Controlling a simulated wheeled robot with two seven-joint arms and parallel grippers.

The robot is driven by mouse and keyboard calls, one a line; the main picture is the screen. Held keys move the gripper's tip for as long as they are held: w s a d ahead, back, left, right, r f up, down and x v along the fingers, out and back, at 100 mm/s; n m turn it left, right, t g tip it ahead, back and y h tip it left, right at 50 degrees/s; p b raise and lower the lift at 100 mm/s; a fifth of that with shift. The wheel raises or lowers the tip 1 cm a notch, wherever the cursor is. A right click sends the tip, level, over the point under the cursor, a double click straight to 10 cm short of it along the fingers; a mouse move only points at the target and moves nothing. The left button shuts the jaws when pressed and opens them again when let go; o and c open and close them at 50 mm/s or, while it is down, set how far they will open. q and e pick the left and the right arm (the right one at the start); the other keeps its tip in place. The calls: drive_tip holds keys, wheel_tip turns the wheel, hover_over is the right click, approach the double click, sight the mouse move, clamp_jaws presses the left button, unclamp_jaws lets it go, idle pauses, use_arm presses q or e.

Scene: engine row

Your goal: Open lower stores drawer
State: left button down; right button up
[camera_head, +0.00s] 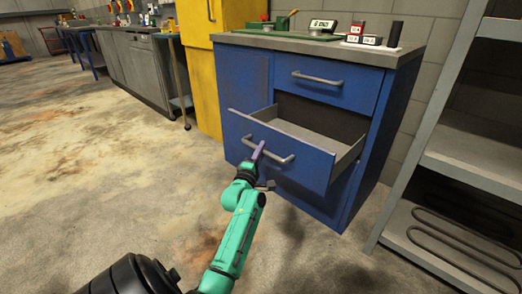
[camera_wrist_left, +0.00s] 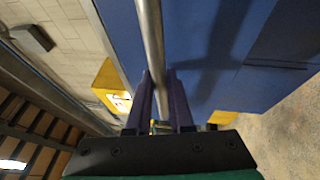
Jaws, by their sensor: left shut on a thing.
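The blue stores cabinet (camera_head: 243,80) stands against the wall in the head view. Its lower drawer (camera_head: 312,165) is pulled out, with its empty-looking inside showing. The upper drawer (camera_head: 345,84) is closed. My left gripper (camera_head: 258,152) is shut on the lower drawer's metal bar handle (camera_head: 285,160), near its left end. In the left wrist view the handle (camera_wrist_left: 152,40) runs between the two purple fingers of my left gripper (camera_wrist_left: 160,95). The blue drawer front (camera_wrist_left: 195,50) is close beyond it. My right gripper is not in view.
Grey metal shelving (camera_head: 455,160) stands close on the right of the cabinet. A yellow cabinet (camera_head: 200,75) adjoins its left side. Small devices and a green tray (camera_head: 300,36) sit on the top. Open concrete floor (camera_head: 110,170) lies to the left.

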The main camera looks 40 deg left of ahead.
use_arm(q)
drive_tip(key=c, duration=0.8)
unclamp_jaws()
drive_tip(key=shift+d, duration=0.1)
drive_tip(key=p+v, duration=0.3)
drive_tip(key=v, duration=1.1)
drive_tip(key=shift+s+f, duration=0.15)
drive_tip(key=shift+s, duration=0.05)
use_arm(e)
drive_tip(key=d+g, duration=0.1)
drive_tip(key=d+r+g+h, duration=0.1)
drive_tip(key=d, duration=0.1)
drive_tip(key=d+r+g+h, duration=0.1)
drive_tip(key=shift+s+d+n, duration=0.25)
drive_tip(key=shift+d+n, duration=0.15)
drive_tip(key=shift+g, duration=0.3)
